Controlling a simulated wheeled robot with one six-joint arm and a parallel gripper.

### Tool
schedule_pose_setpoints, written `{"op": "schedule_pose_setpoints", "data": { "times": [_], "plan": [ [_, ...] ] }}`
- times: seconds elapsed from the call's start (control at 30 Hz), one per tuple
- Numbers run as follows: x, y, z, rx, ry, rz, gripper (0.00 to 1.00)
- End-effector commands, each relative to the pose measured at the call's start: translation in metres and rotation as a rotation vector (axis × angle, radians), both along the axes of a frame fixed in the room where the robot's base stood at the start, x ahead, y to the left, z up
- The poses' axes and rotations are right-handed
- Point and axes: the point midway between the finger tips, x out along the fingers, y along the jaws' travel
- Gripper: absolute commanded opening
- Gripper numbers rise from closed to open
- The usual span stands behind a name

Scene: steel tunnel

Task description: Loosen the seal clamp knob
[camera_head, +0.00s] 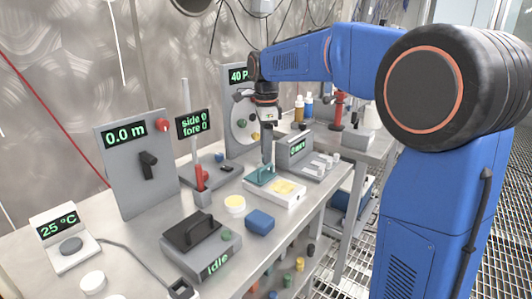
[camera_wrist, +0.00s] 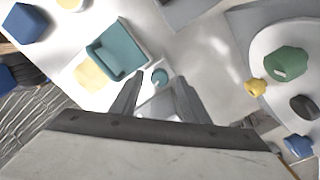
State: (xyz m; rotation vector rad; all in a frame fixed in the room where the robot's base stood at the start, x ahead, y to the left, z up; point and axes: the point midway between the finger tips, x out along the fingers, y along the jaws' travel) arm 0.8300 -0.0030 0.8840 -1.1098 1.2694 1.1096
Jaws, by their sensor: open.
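A white block (camera_head: 284,193) on the bench bears a teal clamp plate (camera_head: 260,175) and a yellow pad (camera_head: 289,187). The wrist view shows the teal clamp plate (camera_wrist: 117,48) and the yellow pad (camera_wrist: 90,74). A small round teal knob (camera_wrist: 160,76), seemingly the seal clamp knob, lies beside the plate, just past my fingertips. My gripper (camera_head: 267,158) points down over the clamp. In the wrist view my gripper (camera_wrist: 158,84) is open, with the knob between its fingertips in the picture. I cannot tell whether they touch it. The knob is hidden in the head view.
A panel (camera_head: 238,90) with green (camera_wrist: 288,64), yellow (camera_wrist: 256,87), black and blue knobs stands close behind my gripper. A display box (camera_head: 296,146) is to the right. A blue block (camera_head: 260,220) and a round yellow-topped pot (camera_head: 235,205) stand in front.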

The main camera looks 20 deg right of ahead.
Motion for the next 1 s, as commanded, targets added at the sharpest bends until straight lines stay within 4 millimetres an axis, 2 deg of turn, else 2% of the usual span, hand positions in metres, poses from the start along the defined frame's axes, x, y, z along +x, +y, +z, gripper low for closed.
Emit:
{"op": "schedule_pose_setpoints", "data": {
  "times": [0.1, 0.4, 0.43, 0.6, 1.0],
  "plan": [
    [-0.0005, 0.0, -0.0068, 0.0, 0.001, 0.0, 0.42],
    [-0.0003, -0.0001, -0.0087, 0.0, 0.0, 0.0, 0.42],
    [-0.0003, -0.0001, -0.0087, 0.0, 0.0, 0.0, 0.39],
    [-0.0003, -0.0001, -0.0085, 0.0, 0.0, 0.0, 0.0],
    [-0.0002, -0.0001, -0.0084, 0.0, 0.0, 0.058, 0.01]
  ]
}}
